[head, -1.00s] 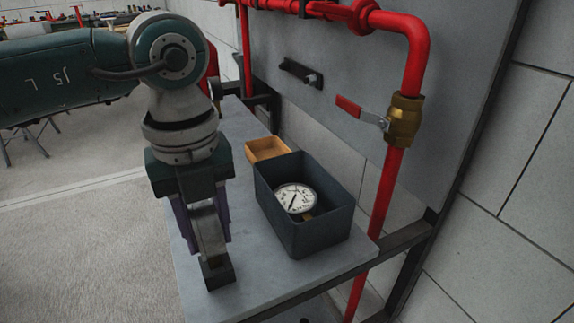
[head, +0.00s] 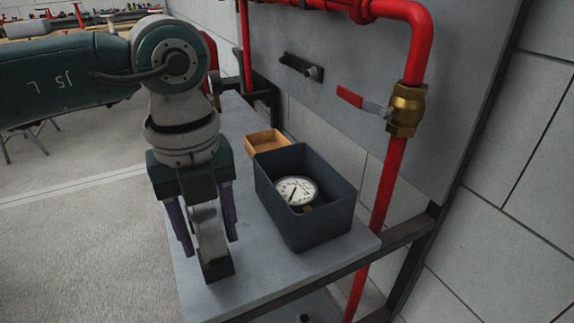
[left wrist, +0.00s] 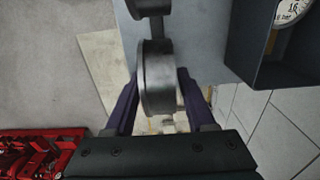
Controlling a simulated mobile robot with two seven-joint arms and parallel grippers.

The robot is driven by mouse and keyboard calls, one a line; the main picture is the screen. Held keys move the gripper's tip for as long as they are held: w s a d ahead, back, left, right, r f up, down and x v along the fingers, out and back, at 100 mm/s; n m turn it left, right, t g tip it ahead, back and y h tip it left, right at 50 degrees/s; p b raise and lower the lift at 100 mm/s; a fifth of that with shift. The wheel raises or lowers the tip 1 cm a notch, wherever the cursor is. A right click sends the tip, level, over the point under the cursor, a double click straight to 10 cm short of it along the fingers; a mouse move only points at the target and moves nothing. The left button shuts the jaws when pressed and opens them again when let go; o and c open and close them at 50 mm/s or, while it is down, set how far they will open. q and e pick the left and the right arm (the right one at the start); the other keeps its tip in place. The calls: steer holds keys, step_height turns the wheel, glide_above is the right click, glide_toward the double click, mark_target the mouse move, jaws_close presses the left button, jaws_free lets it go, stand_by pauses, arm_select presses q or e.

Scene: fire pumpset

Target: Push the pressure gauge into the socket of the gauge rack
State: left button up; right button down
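My left gripper (head: 211,246) points down over the left part of the shelf. In the left wrist view the drum (left wrist: 157,78) sits between the fingers (left wrist: 160,92). A dark block (head: 217,270), perhaps part of the gauge rack, is below it on the shelf; I cannot tell how deeply they join. Another pressure gauge (head: 296,190), white-faced, lies in the dark bin (head: 318,225). My right gripper is out of view.
A small orange-brown tray (head: 266,142) stands behind the bin. A red pipe (head: 388,185) with a brass valve (head: 407,108) runs down at the right. A black bracket (head: 300,67) is on the grey panel. The shelf front (head: 275,277) is clear.

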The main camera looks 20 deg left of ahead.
arm_select(q)
steer(key=shift+o, duration=1.1)
